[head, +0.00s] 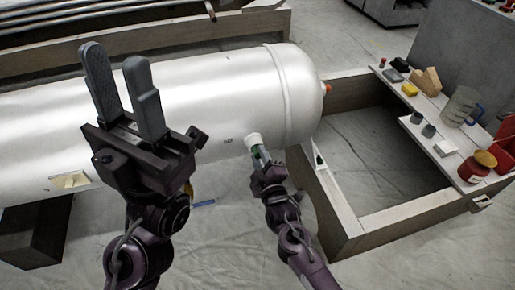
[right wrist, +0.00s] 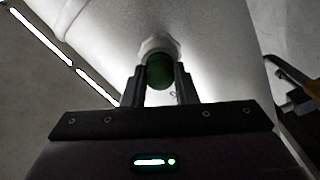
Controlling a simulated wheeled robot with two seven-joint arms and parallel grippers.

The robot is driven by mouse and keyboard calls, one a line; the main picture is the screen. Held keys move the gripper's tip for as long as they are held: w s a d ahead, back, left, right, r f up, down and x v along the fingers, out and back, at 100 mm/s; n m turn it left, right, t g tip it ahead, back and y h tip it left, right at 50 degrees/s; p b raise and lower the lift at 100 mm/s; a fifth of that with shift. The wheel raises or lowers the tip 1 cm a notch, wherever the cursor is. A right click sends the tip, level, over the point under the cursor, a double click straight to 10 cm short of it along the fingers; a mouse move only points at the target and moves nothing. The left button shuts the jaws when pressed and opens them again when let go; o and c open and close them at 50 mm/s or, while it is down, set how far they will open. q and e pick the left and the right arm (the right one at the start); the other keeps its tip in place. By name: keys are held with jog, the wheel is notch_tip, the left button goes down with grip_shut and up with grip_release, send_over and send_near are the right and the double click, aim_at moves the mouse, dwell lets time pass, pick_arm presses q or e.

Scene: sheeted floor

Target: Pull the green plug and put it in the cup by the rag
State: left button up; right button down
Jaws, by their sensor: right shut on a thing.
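The green plug (right wrist: 159,72) sits at a white fitting (right wrist: 158,45) on the silver tank (head: 190,95). My right gripper (right wrist: 160,85) is shut on the plug, one finger on each side; the head view shows a little green (head: 257,155) at the fingers. I cannot tell whether the plug is still seated. My left gripper (head: 113,55) is raised in front of the tank, fingers apart and empty. Two small dark cups (head: 417,117) (head: 428,130) stand on the plank at the right. A grey crumpled item (head: 460,105) beside them looks like the rag.
The plank (head: 400,108) also bears a wooden block (head: 427,80), a yellow block (head: 410,89), a white block (head: 445,147) and a red jar (head: 474,170). A red box (head: 506,135) stands at the right edge. A timber frame (head: 405,212) surrounds open sheeted floor between tank and plank.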

aim_at(259, 156)
jog(key=shift+p+v, duration=1.55)
jog(key=shift+v, duration=0.65)
jog(key=shift+s, duration=0.25)
jog(key=shift+p+v, duration=1.45)
jog(key=shift+v, duration=0.45)
jog(key=shift+d, duration=0.1)
